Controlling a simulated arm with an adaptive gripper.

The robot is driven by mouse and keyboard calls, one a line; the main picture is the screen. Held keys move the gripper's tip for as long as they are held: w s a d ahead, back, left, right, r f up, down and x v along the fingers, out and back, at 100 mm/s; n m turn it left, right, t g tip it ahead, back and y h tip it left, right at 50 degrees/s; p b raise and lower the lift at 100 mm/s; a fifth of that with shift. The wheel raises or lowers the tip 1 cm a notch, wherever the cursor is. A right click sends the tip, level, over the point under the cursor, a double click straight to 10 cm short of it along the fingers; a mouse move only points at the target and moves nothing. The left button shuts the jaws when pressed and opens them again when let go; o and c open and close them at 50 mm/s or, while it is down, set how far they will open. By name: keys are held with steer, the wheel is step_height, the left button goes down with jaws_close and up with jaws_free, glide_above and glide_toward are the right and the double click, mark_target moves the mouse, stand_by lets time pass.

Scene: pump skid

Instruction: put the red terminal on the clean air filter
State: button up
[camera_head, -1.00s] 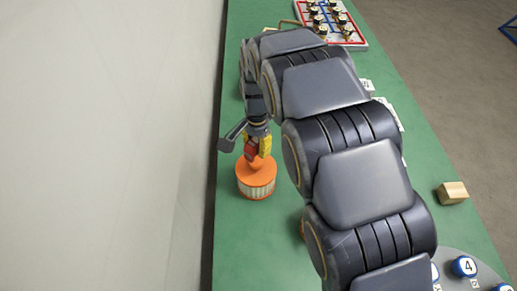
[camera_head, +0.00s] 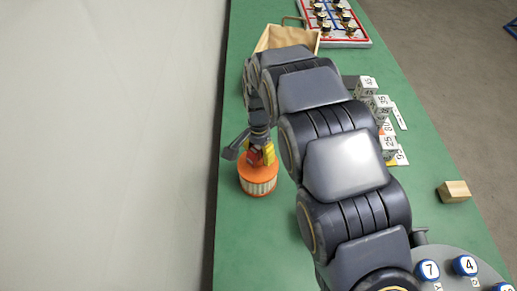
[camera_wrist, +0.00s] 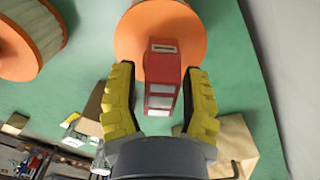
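An orange-topped air filter (camera_head: 258,186) with pale, clean-looking pleats stands upright on the green bench. Its orange top also shows in the wrist view (camera_wrist: 135,42). The red terminal (camera_wrist: 162,78), a small block with white patches, is over that top, between my fingers; in the head view it is a small red patch (camera_head: 255,158). My gripper (camera_wrist: 160,70) has its yellow fingers on either side of the terminal. A gap shows at the left finger and a thin one at the right, so it looks open. Whether the terminal's underside touches the filter is hard to see.
Numbered white cubes (camera_head: 380,108) and a wooden block (camera_head: 454,191) are to the right.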

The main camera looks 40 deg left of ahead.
step_height(320, 180, up, 12)
steer(key=shift+r, duration=0.1)
steer(key=d+r, duration=0.4)
steer(key=d, duration=0.9)
steer(key=d+r, duration=0.4)
steer(key=d, duration=0.9)
steer(key=s+d+f+g, duration=0.1)
steer(key=s+d, duration=1.2)
steer(key=s, duration=0.2)
steer(key=shift+s+d+f+g, duration=0.15)
steer(key=shift+s+d+g, duration=0.05)
steer(key=shift+s+g, duration=0.15)
